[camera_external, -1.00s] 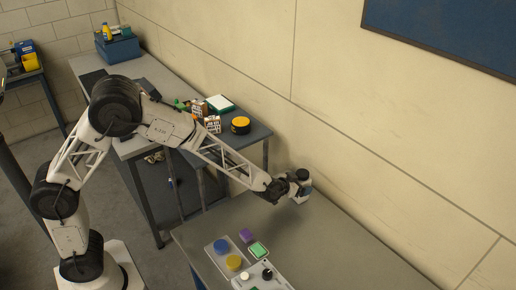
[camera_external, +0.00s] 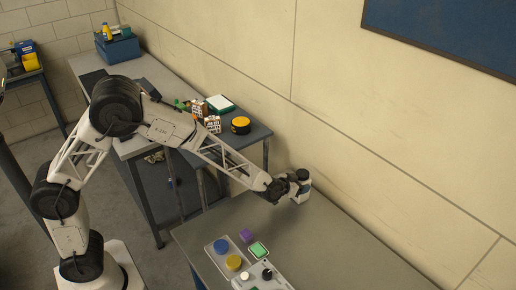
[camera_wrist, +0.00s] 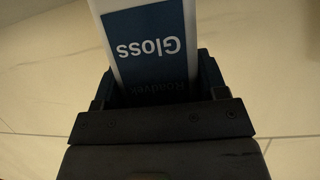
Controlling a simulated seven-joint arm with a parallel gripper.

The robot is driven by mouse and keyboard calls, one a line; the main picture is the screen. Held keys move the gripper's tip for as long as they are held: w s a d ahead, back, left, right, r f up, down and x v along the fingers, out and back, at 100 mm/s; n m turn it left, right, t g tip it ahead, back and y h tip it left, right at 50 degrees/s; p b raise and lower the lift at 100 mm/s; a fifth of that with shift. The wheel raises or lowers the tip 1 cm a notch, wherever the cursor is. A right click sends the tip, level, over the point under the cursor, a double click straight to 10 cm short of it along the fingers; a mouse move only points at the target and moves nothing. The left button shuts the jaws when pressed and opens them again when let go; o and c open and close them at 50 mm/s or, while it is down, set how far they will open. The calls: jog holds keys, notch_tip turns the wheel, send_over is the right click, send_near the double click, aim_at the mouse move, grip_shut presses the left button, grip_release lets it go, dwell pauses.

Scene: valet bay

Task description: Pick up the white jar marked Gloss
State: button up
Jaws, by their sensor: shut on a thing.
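The white jar (camera_wrist: 141,72) has a blue label with "Gloss" in upside-down white letters in the wrist view. My gripper (camera_wrist: 160,98) is shut on the jar, with a dark finger on each side of it. In the external view my gripper (camera_external: 297,187) is at the end of the outstretched arm, above the grey table (camera_external: 340,245) near the wall. The jar is small there and partly hidden by the gripper. The wrist view shows only part of the jar, as it runs out of the top of the frame.
A tray with a blue round thing (camera_external: 221,245) and a yellow one (camera_external: 233,262), a purple block (camera_external: 247,236) and a green pad (camera_external: 258,250) are at the table's front. The table right of them is clear. Boxes (camera_external: 200,108) stand on the bench behind my arm.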

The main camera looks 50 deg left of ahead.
aim_at(301, 177)
jog(key=shift+c, duration=1)
jog(key=shift+r, duration=0.15)
jog(key=shift+r, duration=0.7)
notch_tip(301, 177, up, 2)
jog(key=shift+r, duration=0.1)
jog(key=s+a+r, duration=0.1)
jog(key=s+a, duration=0.3)
jog(key=s, duration=1.1)
jog(key=shift+s, duration=0.25)
jog(key=shift+r, duration=0.1)
